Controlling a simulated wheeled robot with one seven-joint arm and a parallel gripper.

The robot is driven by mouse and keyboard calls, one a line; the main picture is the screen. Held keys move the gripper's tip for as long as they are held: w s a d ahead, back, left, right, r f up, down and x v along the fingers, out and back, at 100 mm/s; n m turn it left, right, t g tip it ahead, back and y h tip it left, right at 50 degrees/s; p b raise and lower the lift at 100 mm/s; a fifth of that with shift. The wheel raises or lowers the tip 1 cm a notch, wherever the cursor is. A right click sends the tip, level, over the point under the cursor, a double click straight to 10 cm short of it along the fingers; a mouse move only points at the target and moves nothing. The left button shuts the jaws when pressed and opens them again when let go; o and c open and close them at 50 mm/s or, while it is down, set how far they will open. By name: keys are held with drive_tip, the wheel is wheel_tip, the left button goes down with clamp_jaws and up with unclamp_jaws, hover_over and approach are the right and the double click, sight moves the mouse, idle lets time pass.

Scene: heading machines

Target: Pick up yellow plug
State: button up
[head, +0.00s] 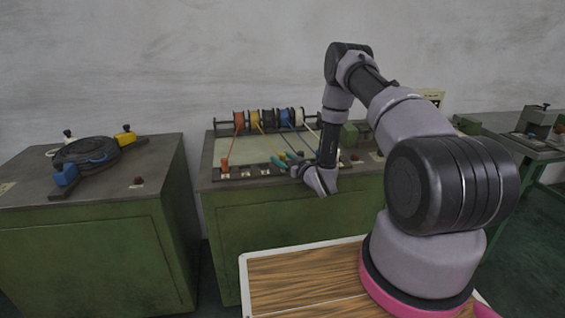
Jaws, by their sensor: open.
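On the middle green machine, a yellow cord (262,140) runs down from a yellow spool (254,119) to a row of plugs at the front of the top. Small yellow and teal plug ends (279,160) show where the cords end; I cannot tell exactly which one is the yellow plug. My gripper (294,169) is at the front edge of this machine, just right of these ends, pointing left. It is open; its fingers are small and partly merge with the dark strip, and nothing shows held.
An orange plug (225,165) stands at the left of the row. Blue and white spools stand further right. A left green machine (90,250) carries a black disc (88,152) with blue and yellow blocks (125,136). A gap separates the two machines.

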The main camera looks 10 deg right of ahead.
clamp_jaws()
